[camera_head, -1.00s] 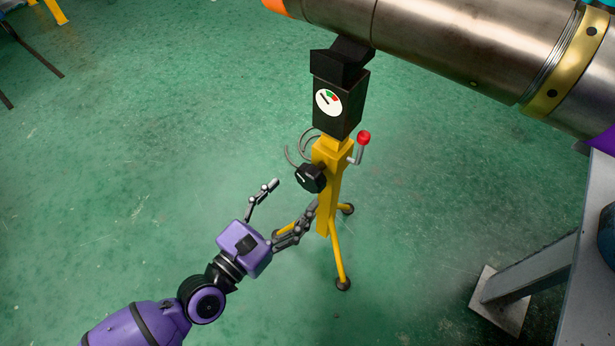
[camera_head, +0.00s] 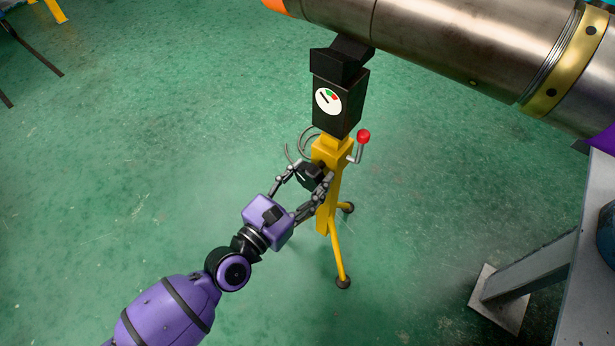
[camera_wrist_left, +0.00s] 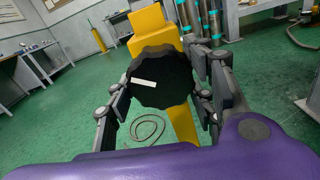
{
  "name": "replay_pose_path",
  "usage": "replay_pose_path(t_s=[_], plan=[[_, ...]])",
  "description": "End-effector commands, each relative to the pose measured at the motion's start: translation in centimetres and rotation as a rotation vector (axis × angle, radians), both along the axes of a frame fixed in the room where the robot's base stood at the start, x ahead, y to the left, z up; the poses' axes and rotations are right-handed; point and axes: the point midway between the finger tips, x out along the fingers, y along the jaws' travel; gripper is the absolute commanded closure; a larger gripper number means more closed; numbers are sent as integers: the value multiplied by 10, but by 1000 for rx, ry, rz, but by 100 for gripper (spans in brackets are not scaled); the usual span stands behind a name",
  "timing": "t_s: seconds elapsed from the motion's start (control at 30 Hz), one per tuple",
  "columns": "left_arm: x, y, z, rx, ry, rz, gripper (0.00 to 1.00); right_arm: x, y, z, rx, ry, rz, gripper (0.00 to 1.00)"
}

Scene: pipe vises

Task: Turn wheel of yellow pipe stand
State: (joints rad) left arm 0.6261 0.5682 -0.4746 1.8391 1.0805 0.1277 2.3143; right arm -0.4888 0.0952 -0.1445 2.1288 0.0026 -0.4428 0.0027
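The yellow pipe stand (camera_head: 329,207) stands upright on three legs. Its wheel is a black, scalloped knob (camera_head: 308,177) on the front of the post. In the left wrist view the wheel (camera_wrist_left: 163,80) faces me, with a white mark running nearly level, left of its middle. My left gripper (camera_head: 308,175) is at the wheel, one finger on each side. Its fingers (camera_wrist_left: 162,92) are spread around the wheel; I cannot tell whether they touch its rim. The fingers partly hide the wheel in the head view. My right gripper is out of view.
A black gauge box (camera_head: 338,104) tops the stand under a large metal pipe (camera_head: 440,40). A red-knobbed lever (camera_head: 362,140) sticks out at the post's right. A grey frame (camera_head: 540,270) stands at right.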

Motion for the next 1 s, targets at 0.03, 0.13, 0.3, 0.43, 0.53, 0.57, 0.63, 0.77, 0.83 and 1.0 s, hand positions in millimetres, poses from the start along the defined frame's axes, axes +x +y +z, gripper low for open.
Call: replay_pose_path(t_s=[0.03, 0.13, 0.3, 0.43, 0.53, 0.57, 0.63, 0.77, 0.83, 1.0], plan=[[1, 1, 0, 0, 0, 2, 71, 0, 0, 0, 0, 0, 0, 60], [1, 1, 0, 0, -2, 3, 76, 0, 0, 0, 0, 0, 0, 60], [1, 1, 1, 13, -11, 3, 77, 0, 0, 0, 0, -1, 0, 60], [1, 2, 1, 48, -37, 4, 77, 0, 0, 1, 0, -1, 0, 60], [2, 2, 1, 91, -69, 4, 77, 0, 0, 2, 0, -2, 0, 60], [2, 2, 1, 107, -80, 4, 77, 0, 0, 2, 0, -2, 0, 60], [2, 2, 1, 149, -111, 5, 77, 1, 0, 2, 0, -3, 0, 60], [2, 3, 2, 242, -179, 5, 77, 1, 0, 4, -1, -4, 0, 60], [2, 3, 3, 295, -219, 6, 77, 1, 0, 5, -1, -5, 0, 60], [3, 3, 4, 426, -316, 6, 77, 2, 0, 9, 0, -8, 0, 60]])
